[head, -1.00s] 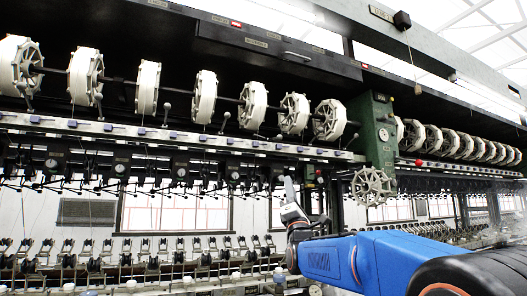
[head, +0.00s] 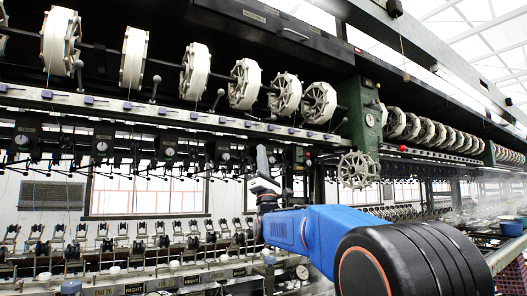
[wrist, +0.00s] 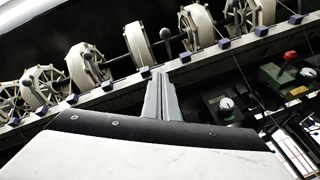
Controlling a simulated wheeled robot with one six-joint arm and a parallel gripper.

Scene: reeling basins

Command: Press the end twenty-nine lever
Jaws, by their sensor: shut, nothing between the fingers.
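My gripper (head: 263,158) is shut and empty, pointing up in front of the machine, below the long rail. In the wrist view its closed fingers (wrist: 162,98) point up at the rail, with their tips close to it in the picture. A row of ball-topped levers stands along the rail below the white reels; one lever (head: 156,82) shows left of centre and another lever (head: 220,94) further right. In the wrist view a ball-topped lever (wrist: 166,37) stands beyond the fingertips. I cannot read any end number, so I cannot tell which lever is twenty-nine. Contact is not visible.
The rail (head: 180,115) carries several small blue blocks. White reels (head: 244,84) hang above it. A green gearbox (head: 362,115) with a handwheel (head: 358,170) stands to the right. A red knob (wrist: 290,56) shows in the wrist view. Small spools and basins line the front below.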

